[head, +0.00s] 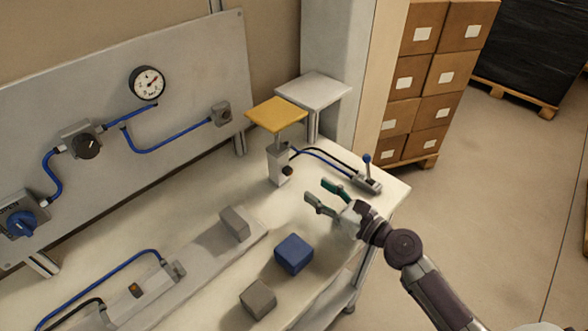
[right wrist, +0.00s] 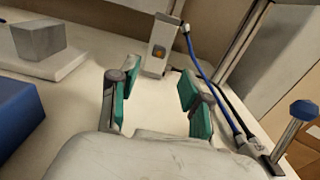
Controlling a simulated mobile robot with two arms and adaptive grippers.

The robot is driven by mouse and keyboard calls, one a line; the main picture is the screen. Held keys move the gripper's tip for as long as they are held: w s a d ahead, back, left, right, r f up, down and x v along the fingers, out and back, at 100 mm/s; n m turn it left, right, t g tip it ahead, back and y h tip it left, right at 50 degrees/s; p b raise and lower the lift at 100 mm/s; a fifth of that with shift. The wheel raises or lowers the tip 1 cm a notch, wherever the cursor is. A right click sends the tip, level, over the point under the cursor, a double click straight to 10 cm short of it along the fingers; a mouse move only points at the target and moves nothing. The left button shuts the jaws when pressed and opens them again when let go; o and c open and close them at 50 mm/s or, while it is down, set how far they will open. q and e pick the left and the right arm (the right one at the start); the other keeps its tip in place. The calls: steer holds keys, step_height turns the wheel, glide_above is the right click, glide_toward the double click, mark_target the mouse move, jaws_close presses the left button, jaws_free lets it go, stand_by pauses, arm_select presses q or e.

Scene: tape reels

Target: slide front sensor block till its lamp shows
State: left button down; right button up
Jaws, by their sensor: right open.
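I cannot tell for sure which part is the front sensor block. A grey block (head: 235,222) sits at the right end of a low grey base on the bench; a grey block on a base also shows at upper left in the right wrist view (right wrist: 38,40). A small grey fitting (head: 175,270) with a blue hose stands on the base's left part, near a small orange-and-dark spot (head: 135,290). I cannot tell whether any lamp is lit. My right gripper (head: 316,192) is open and empty over the bench's right part, right of these blocks. My left gripper is out of view.
A blue block (head: 294,253) and a loose grey block (head: 258,298) lie near the front edge. A post with a yellow plate (head: 276,114) stands behind my right gripper. A blue-knobbed lever (head: 367,165) with hoses is to the right. A gauge panel (head: 185,65) stands behind.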

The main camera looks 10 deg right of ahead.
mark_target(291, 172)
steer(key=x, duration=0.7)
steer(key=shift+w+p, duration=0.1)
steer(key=shift+p, duration=0.3)
steer(key=shift+w+a, duration=0.2)
steer(key=shift+w, duration=0.1)
steer(key=shift+w+a+f, duration=0.1)
steer(key=shift+w+a, duration=0.15)
steer(key=shift+w, duration=0.1)
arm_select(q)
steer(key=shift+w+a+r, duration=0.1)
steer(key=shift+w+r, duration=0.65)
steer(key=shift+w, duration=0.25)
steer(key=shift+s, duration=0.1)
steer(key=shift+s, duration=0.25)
arm_select(e)
jaws_close()
